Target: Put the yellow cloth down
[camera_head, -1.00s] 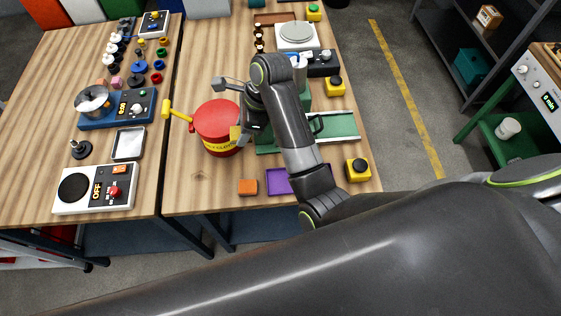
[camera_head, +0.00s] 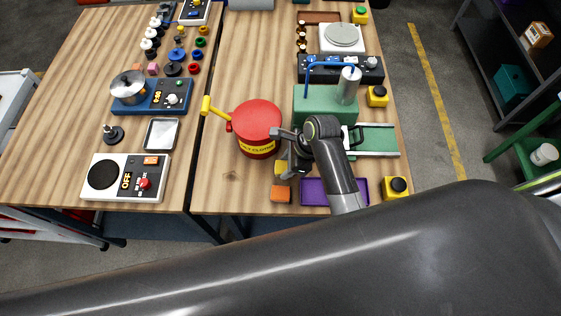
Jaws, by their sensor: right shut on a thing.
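The yellow cloth (camera_head: 280,168) is a small yellow patch at the jaws of my right gripper (camera_head: 284,166), which is shut on it. The gripper partly hides it. The cloth is close to the front right of the red can (camera_head: 257,117), which bears a yellow label about oily cloths. It is just behind an orange block (camera_head: 281,191). I cannot tell whether it touches the table (camera_head: 231,176). My left gripper is not in view.
A purple tray (camera_head: 313,191) lies right of the orange block. A green machine (camera_head: 312,104) with a grey cylinder and a yellow button box (camera_head: 395,187) are farther right. A yellow handle (camera_head: 207,105) juts left from the can. Bare wood lies left of the orange block.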

